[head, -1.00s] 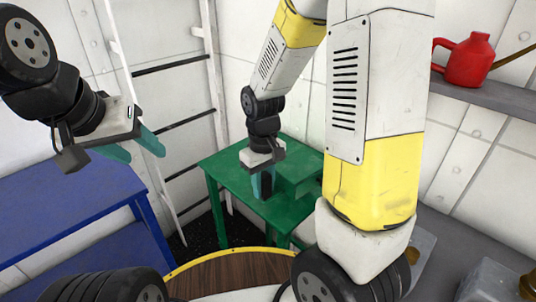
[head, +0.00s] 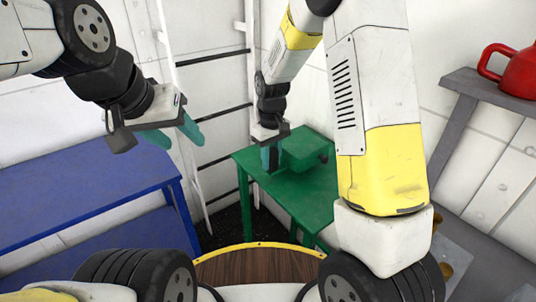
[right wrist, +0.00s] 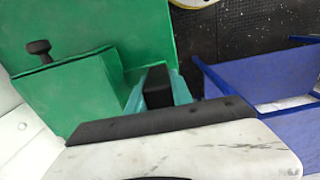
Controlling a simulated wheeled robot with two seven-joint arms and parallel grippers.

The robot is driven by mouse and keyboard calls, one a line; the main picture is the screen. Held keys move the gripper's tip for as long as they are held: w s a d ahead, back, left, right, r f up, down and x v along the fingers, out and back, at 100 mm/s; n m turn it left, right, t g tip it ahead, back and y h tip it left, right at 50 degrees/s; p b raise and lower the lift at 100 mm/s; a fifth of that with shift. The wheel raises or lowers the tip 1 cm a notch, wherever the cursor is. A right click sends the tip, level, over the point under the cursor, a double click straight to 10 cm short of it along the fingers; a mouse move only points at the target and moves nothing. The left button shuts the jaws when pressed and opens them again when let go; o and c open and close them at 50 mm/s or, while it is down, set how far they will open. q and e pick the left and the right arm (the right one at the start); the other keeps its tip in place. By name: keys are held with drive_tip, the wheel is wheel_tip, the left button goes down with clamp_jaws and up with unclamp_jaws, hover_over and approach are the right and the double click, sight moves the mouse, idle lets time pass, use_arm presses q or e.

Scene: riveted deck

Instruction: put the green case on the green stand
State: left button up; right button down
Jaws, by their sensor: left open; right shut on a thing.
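The green case (head: 303,157) is a boxy thing at the green stand (head: 300,198), which is a green table with legs. In the right wrist view the case (right wrist: 68,95) shows a dark knob on one side, with the green stand top (right wrist: 90,22) behind it. My right gripper (head: 270,158) is shut on the case, its teal fingers around a black part. I cannot tell whether the case touches the stand top or hangs just above it. My left gripper (head: 174,136) is open and empty in the air, near the blue table.
A blue table (head: 80,200) stands at the left, with a white ladder frame (head: 183,120) behind it. A red can (head: 520,70) sits on a grey shelf (head: 480,88) at the right. The front part of the stand top looks clear.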

drive_tip(key=shift+w+a+f, duration=0.1)
drive_tip(key=shift+w+a, duration=0.1)
drive_tip(key=shift+w, duration=0.35)
drive_tip(key=shift+f, duration=1.7)
drive_tip(key=c, duration=1.1)
unclamp_jaws()
drive_tip(key=shift+s+f, duration=0.1)
drive_tip(key=shift+f, duration=0.05)
